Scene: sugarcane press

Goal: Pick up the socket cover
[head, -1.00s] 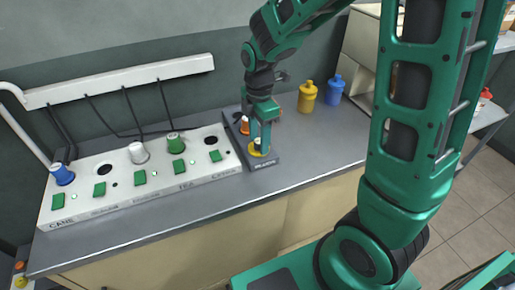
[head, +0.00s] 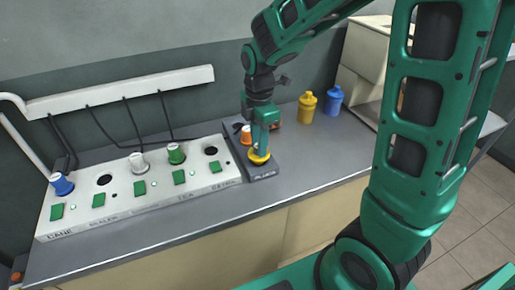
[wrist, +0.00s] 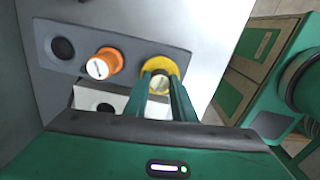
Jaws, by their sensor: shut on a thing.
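The socket cover (head: 259,159) is a yellow round disc with a paler knob. It is at the right part of the dark plate (head: 265,174), and it also shows in the wrist view (wrist: 158,66). My gripper (head: 260,150) points down over it. In the wrist view my gripper's green fingers (wrist: 160,86) are shut on the knob, one on each side. The disc shows beyond the fingertips. I cannot tell whether its underside touches the plate or is slightly above it.
An orange plug (wrist: 104,63) with a white top stands close beside the cover, and an empty hole (wrist: 62,48) lies beyond it. The white socket panel (head: 125,204) with plugs and green switches is to the left. Yellow (head: 307,104) and blue (head: 333,98) bottles stand behind right.

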